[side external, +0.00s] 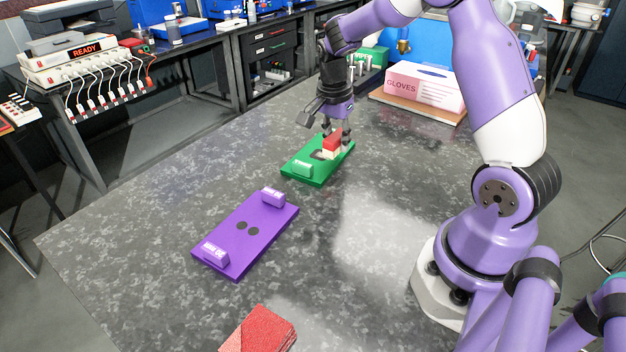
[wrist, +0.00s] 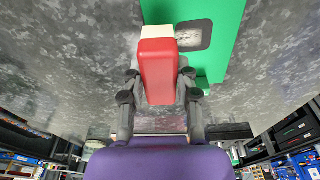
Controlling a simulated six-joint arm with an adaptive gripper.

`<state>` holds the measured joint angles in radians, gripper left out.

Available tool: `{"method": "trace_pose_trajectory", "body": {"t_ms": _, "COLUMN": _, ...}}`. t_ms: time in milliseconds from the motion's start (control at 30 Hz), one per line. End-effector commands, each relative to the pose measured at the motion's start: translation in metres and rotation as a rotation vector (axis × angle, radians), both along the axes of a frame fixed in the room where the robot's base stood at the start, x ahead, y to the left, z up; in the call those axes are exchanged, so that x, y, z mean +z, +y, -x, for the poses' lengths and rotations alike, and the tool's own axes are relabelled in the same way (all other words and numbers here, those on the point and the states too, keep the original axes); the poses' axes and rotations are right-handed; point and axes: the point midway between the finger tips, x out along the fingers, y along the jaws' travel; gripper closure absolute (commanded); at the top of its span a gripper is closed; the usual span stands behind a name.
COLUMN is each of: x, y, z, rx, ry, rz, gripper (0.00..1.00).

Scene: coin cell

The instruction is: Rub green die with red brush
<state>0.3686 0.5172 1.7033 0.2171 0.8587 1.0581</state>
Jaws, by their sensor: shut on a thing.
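The green die (side external: 303,169) is a flat green plate on the grey table, with a raised green block near its front end and a dark rounded recess; it also shows in the wrist view (wrist: 222,60), with the recess holding a greyish patch. The red brush (side external: 332,141) has a red body and a pale bottom; it also shows in the wrist view (wrist: 158,75). My gripper (side external: 335,130) is shut on the red brush, with one finger on each side in the wrist view (wrist: 160,88). The brush is over the die beside the recess; whether it touches is unclear.
A purple plate (side external: 262,224) with two dark round spots and two end blocks lies nearer the camera. A red pad (side external: 262,332) lies at the front edge. A gloves box (side external: 424,87) stands on a board behind. Table between is clear.

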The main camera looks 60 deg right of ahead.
Motion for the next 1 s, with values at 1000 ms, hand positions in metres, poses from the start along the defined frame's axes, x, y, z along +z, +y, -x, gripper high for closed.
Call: {"method": "trace_pose_trajectory", "body": {"t_ms": 1000, "x": -0.027, "y": 0.0, "z": -0.006, "rx": -0.002, "ry": 0.003, "rz": 0.0, "gripper": 1.0}}
